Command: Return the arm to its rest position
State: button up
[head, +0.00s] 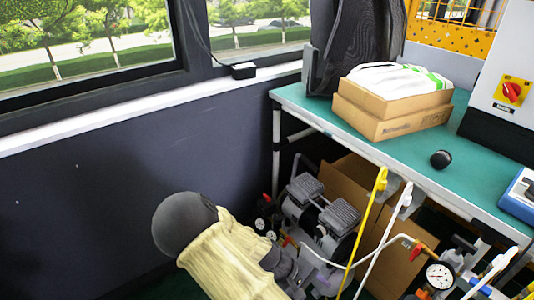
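My arm (225,255) shows at the bottom centre of the head view, with a dark grey rounded joint and a cream fabric cover. It lies low, in front of the dark wall and left of the compressor. The rest of the arm runs out of view or is hidden. My gripper is not in view, so what it holds, if anything, cannot be seen.
A green-topped workbench (385,148) fills the right, bearing cardboard boxes (395,115) and a small black knob (440,159). A compressor (320,215), yellow and white hoses and a pressure gauge (440,275) crowd the space below. The dark wall (75,215) is at left.

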notch_tip(320, 180, up, 61)
jog(key=s+d+m+t+y+p, duration=0.2)
jog(key=m+t+y+p, duration=0.2)
jog(key=p, duration=3.7)
jog(key=m+y, duration=0.2)
jog(key=y, duration=0.2)
jog(key=shift+s+m, duration=0.3)
jog(key=shift+m, duration=0.1)
jog(key=shift+f, duration=0.1)
